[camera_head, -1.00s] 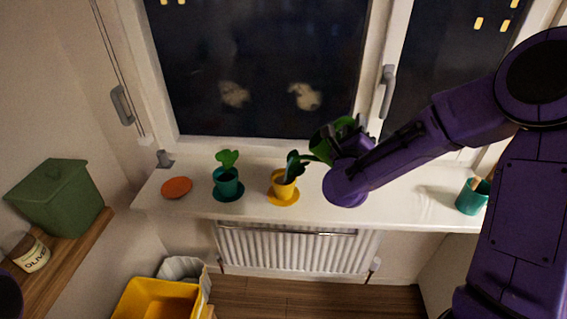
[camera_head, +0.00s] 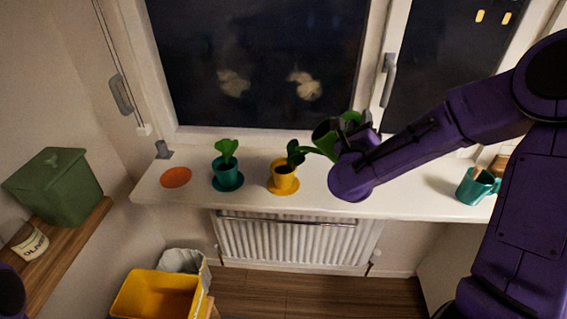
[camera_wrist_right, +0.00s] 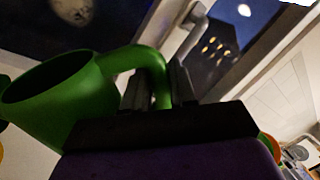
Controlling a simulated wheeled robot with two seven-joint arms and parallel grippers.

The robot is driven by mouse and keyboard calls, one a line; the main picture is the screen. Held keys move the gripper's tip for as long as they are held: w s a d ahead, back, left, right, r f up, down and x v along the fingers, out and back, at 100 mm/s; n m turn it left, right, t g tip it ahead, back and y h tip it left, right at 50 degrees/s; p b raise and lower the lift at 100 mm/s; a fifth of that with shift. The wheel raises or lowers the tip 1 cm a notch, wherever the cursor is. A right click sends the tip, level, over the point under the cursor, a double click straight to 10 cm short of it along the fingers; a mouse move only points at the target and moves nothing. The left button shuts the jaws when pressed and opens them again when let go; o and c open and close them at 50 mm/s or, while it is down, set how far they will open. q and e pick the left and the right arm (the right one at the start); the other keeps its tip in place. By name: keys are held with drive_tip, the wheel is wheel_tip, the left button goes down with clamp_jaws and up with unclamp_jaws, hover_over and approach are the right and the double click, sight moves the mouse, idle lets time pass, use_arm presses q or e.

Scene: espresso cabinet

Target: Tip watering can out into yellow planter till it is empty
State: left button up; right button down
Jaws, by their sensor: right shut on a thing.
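The green watering can (camera_head: 324,146) is held above the white sill, just right of the yellow planter (camera_head: 284,181). Its spout side points left toward the planter's plant. The planter stands on a yellow saucer and holds a dark green plant. My right gripper (camera_head: 354,132) is shut on the can's handle. In the right wrist view, the handle passes between the fingers (camera_wrist_right: 160,88) and the can's round opening (camera_wrist_right: 45,82) faces up and is tilted. The can's inside looks dark, and I cannot see any water. My left gripper is out of view.
A teal planter (camera_head: 227,177) stands left of the yellow one, and an orange saucer (camera_head: 176,177) lies farther left. A teal mug (camera_head: 474,188) stands at the sill's right. The window (camera_head: 260,70) is behind, and a yellow bin (camera_head: 158,295) is below.

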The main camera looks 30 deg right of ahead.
drive_tip(key=shift+w+d+r, duration=0.1)
drive_tip(key=shift+w+d, duration=0.1)
drive_tip(key=s+d+f+m+g+b, duration=0.1)
drive_tip(key=s+d+f+m+b, duration=0.1)
drive_tip(key=f, duration=0.5)
drive_tip(key=s+d+f+m+b, duration=0.3)
drive_tip(key=d+f+m, duration=0.2)
drive_tip(key=f+m, duration=0.2)
drive_tip(key=shift+s+d+f+m+g+b, duration=0.15)
drive_tip(key=shift+d+f+m+g+b, duration=0.15)
drive_tip(key=shift+d+g+b, duration=0.1)
drive_tip(key=shift+a+y, duration=0.1)
drive_tip(key=shift+y, duration=0.2)
idle(0.4)
